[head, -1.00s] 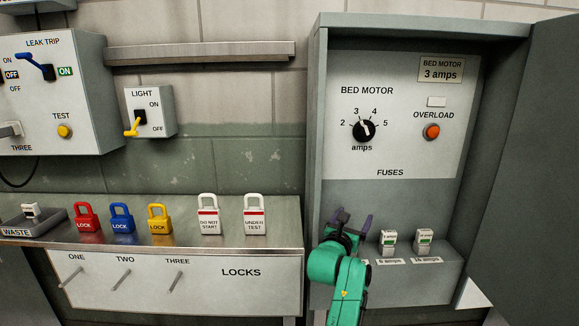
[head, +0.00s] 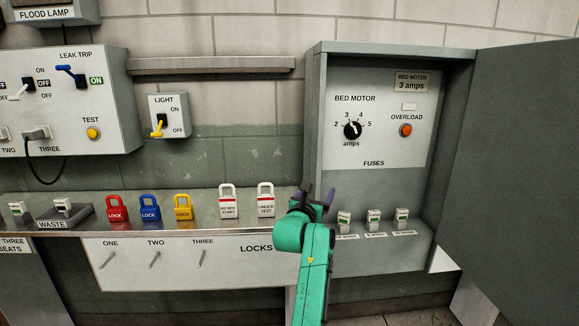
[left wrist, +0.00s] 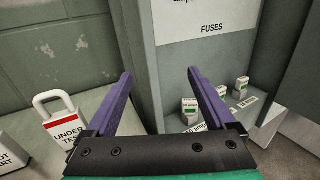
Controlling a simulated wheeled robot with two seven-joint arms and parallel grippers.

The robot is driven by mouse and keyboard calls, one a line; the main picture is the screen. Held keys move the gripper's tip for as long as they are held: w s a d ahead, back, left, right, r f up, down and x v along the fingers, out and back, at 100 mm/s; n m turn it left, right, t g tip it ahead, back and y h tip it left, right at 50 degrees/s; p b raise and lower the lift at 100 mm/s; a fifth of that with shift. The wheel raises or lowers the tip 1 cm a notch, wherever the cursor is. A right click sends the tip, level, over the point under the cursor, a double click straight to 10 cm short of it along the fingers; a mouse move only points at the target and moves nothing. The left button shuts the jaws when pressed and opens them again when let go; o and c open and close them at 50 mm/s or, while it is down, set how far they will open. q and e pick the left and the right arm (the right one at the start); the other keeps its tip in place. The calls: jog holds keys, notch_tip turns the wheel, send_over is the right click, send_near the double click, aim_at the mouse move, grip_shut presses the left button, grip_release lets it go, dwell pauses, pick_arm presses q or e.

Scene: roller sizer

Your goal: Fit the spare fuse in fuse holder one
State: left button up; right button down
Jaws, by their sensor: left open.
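Three small white fuses with green marks stand in a row on the ledge of the grey cabinet, under the word FUSES: a left one (head: 344,220), a middle one (head: 374,217) and a right one (head: 402,215). They also show in the left wrist view, the nearest one (left wrist: 190,108) beyond the right finger. Which one is the spare is not clear. My left gripper (head: 318,197) is open and empty, at the cabinet's left edge, left of the fuses. Its two purple fingers (left wrist: 160,85) stand wide apart. I cannot make out fuse holder one. My right gripper is out of view.
A fuse-like piece (head: 63,205) sits in the WASTE tray (head: 80,217), and another (head: 18,209) stands left of it. Several padlocks stand on the shelf, the UNDER TEST one (head: 265,203) nearest my gripper. The cabinet door (head: 510,160) is open at right.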

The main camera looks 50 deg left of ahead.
pick_arm(q)
jog(key=s+a+r+n+g+y, duration=0.1)
jog(key=s+a+r, duration=0.1)
jog(key=a+r, duration=0.4)
notch_tip(320, 180, up, 2)
jog(key=shift+s+r+y, duration=0.1)
jog(key=shift+s+y, duration=0.2)
jog(key=shift+s, duration=0.05)
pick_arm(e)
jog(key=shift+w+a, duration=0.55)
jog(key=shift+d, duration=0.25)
